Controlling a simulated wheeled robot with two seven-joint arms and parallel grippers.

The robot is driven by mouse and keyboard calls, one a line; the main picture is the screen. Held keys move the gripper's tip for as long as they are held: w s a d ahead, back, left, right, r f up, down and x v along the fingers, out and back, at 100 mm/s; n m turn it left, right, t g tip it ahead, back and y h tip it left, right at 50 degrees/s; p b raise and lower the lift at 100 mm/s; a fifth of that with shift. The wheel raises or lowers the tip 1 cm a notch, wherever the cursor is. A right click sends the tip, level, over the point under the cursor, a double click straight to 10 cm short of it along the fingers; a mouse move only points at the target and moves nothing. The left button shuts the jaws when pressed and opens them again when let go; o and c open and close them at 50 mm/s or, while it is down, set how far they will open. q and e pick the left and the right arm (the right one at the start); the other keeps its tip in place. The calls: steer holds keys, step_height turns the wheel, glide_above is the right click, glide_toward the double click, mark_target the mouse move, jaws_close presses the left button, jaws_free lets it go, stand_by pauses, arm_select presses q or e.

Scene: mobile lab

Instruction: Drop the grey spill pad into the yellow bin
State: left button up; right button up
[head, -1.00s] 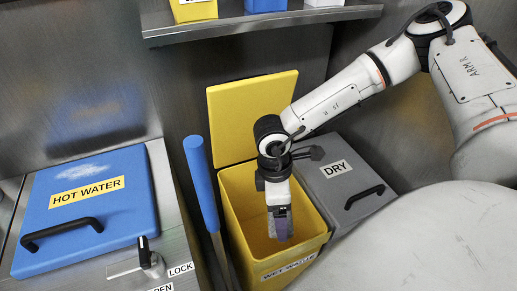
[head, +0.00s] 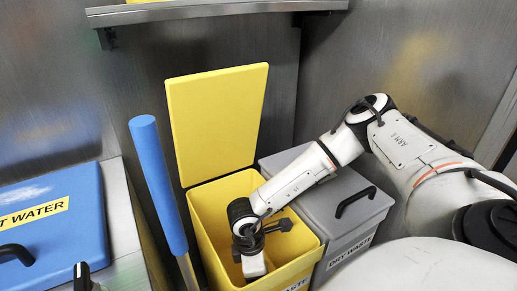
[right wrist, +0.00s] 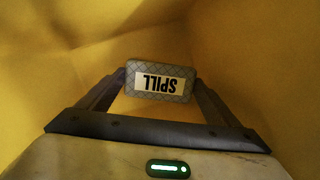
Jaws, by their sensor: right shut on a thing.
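The yellow bin (head: 205,225) stands in the middle of the head view with its lid (head: 218,120) raised against the wall. My right arm reaches down into the bin, and the fingers of its gripper are hidden there in the head view. In the right wrist view, my right gripper (right wrist: 160,88) is shut on the grey spill pad (right wrist: 160,65), which has a quilted face and a "SPILL" label. Yellow bin walls (right wrist: 50,60) surround the pad in that view.
A closed grey dry-waste bin (head: 310,190) stands right of the yellow bin. A blue-handled tool (head: 158,180) stands close on its left. A blue hot-water lid (head: 50,220) is at far left. A shelf (head: 210,10) runs above.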

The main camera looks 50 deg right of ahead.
step_height(320, 180, down, 3)
steer(key=shift+f, duration=0.1)
steer(key=shift+f+b, duration=0.4)
steer(key=shift+f, duration=0.05)
step_height(320, 180, down, 4)
steer(key=shift+r+b, duration=0.2)
steer(key=shift+b, duration=0.4)
steer(key=shift+f, duration=0.1)
steer(key=shift+f+b, duration=0.35)
steer(key=shift+f, duration=0.2)
steer(key=o, duration=1)
steer(key=shift+r, duration=0.25)
steer(key=r+p, duration=0.1)
steer(key=r, duration=0.3)
steer(key=r+p, duration=0.1)
steer(key=r, duration=0.3)
steer(key=w+a+r+p, duration=0.1)
steer(key=r+p, duration=0.1)
steer(key=r, duration=0.1)
steer(key=shift+r, duration=0.85)
arm_select(q)
steer(key=shift+r, duration=0.2)
